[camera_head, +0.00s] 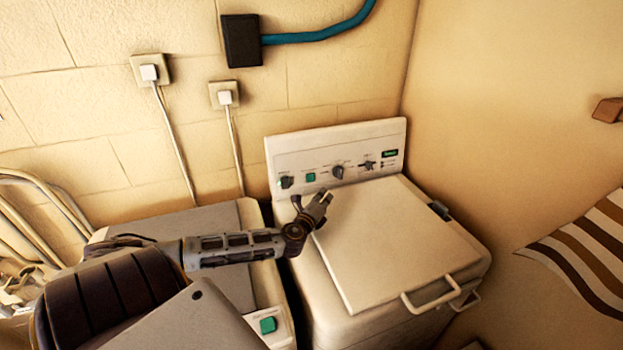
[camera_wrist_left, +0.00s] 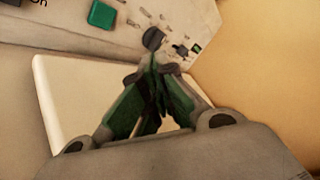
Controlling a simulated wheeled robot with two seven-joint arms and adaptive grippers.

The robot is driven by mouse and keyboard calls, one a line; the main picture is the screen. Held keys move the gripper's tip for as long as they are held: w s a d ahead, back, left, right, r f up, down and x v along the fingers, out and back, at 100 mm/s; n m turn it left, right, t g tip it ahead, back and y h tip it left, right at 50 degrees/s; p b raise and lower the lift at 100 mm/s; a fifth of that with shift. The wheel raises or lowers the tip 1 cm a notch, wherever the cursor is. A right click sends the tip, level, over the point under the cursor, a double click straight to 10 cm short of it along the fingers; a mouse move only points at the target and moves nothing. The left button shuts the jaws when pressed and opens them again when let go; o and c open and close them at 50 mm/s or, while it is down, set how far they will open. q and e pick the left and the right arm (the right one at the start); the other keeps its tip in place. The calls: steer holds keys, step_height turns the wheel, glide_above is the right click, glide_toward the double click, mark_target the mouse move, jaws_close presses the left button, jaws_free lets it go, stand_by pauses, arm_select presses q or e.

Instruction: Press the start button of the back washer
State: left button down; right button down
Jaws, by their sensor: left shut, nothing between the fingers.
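The back washer (camera_head: 400,240) is a white top-loader with a raised control panel (camera_head: 360,147) at its rear. The panel has dark knobs (camera_head: 338,172), a small green display (camera_head: 389,153) and a square green button (camera_head: 311,177). In the left wrist view the green button (camera_wrist_left: 103,14) shows at the upper left, and a dark knob (camera_wrist_left: 153,38) lies just beyond the fingertips. My left gripper (camera_head: 325,194) is shut and empty, over the lid's rear-left corner, just in front of the panel. Any contact with the panel cannot be told. My right gripper is out of view.
A second white machine (camera_head: 250,216) stands left of the back washer, under my left arm, with its own green button (camera_head: 268,324). The lid has a handle (camera_head: 431,297). Wall plugs (camera_head: 149,72) and a striped cloth (camera_head: 590,250) show.

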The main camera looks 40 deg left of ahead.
mark_target(310, 178)
arm_select(q)
steer(key=shift+w+a+f, duration=0.1)
steer(key=shift+w+a, duration=0.15)
steer(key=shift+a, duration=0.05)
steer(key=shift+w+a+f, duration=0.1)
steer(key=shift+w+a, duration=0.15)
steer(key=shift+a, duration=0.25)
steer(key=shift+w+a+f+b, duration=0.15)
steer(key=shift+w+a, duration=0.1)
steer(key=shift+a, duration=0.25)
steer(key=shift+w+a+f+b, duration=0.15)
steer(key=shift+w+a, duration=0.1)
steer(key=shift+a, duration=0.25)
steer(key=shift+w+a+f+b, duration=0.1)
steer(key=shift+w+a+b, duration=0.15)
steer(key=shift+a, duration=0.25)
steer(key=shift+w+a+f+b, duration=0.1)
steer(key=shift+w+a+b, duration=0.15)
steer(key=shift+a, duration=0.2)
steer(key=shift+w+a+f+b, duration=0.1)
steer(key=shift+w+a+b, duration=0.15)
steer(key=shift+a, duration=0.25)
steer(key=shift+w+a+f+b, duration=0.1)
steer(key=shift+w+a+b, duration=0.15)
steer(key=shift+a, duration=0.35)
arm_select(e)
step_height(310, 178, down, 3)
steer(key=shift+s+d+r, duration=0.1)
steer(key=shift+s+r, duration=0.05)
